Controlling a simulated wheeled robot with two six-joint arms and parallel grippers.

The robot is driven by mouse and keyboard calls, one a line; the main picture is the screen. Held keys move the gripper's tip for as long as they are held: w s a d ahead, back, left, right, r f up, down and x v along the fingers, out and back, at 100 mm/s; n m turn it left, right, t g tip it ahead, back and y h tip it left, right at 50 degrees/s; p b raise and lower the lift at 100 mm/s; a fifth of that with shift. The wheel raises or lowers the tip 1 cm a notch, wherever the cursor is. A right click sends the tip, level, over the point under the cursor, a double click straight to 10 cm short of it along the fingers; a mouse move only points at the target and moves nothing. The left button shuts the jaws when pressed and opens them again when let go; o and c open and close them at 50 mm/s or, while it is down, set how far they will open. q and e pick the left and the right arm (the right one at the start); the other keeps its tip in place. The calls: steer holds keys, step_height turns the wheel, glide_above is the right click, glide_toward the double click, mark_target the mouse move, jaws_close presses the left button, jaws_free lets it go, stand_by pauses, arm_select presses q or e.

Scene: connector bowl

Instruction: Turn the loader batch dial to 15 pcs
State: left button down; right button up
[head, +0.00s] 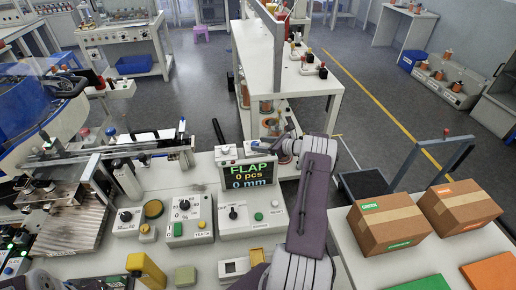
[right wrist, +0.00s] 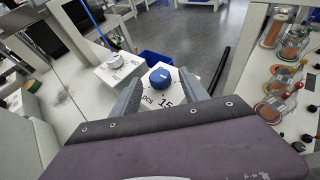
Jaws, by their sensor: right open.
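The batch dial is a blue knob (right wrist: 160,77) on a white box (right wrist: 160,97) with "pcs" and "15" printed on its near side. The knob's pointer direction is too small to tell. The black display (head: 249,173) reads "FLAP", "0 pcs" and "0 mm".
A second white box with a pale knob (right wrist: 113,67) stands left of the dial in the wrist view. Control boxes with knobs (head: 188,217) stand in front of the display. Cardboard boxes (head: 388,222) sit on the right table.

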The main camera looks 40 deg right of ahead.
steer(key=shift+x, duration=1.05)
arm_select(q)
steer(key=shift+f, duration=0.5)
arm_select(e)
steer(key=shift+r, duration=0.1)
jaws_close()
steer(key=shift+a+r+m+h+p, duration=0.15)
steer(key=shift+r+m+h+p, duration=0.2)
steer(key=shift+m+h+p, duration=0.3)
steer(key=shift+a+f+m+h, duration=0.1)
steer(key=shift+f+m+h, duration=0.1)
steer(key=shift+m+h, duration=0.35)
steer(key=shift+f+m+t+h, duration=0.15)
steer(key=shift+m+t+h, duration=0.15)
steer(key=shift+h, duration=0.2)
arm_select(q)
steer(key=shift+b, duration=0.8)
arm_select(e)
steer(key=shift+a+m+h, duration=0.1)
steer(key=shift+m+h, duration=0.8)
steer(key=shift+h, duration=0.2)
